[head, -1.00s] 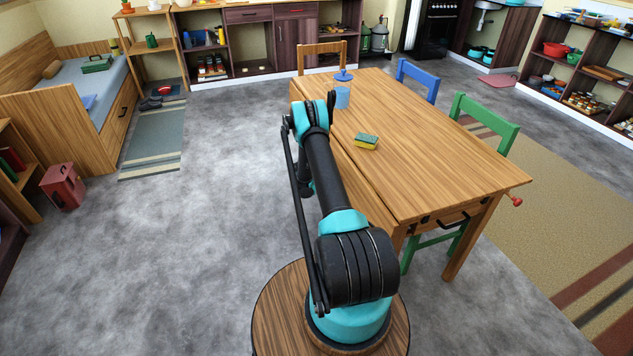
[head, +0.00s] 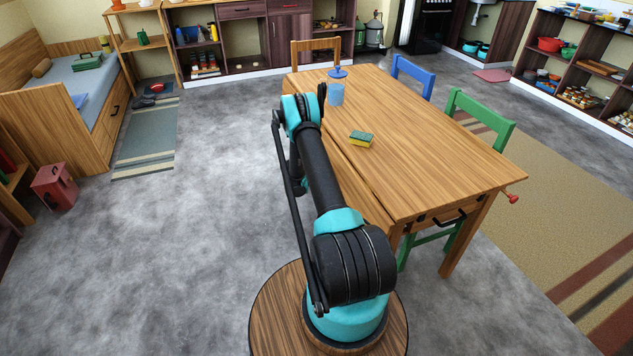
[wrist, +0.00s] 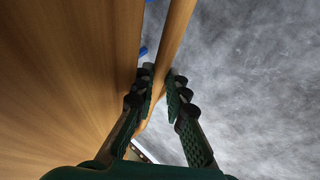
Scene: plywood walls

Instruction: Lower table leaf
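The wooden table (head: 440,145) stands right of my arm. Its leaf (head: 352,172) runs along the left side, beyond a long seam. My arm hides much of the leaf, and its exact tilt is unclear. In the wrist view a wooden panel (wrist: 60,70) fills the left side. A narrow wooden strip (wrist: 177,30) stands beside it, with floor showing through a gap. I cannot tell whether the strip is the leaf's edge or a support. The head view hides my fingers.
A red box (head: 55,188) lies far left. The floor (head: 190,235) left of my arm is clear.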

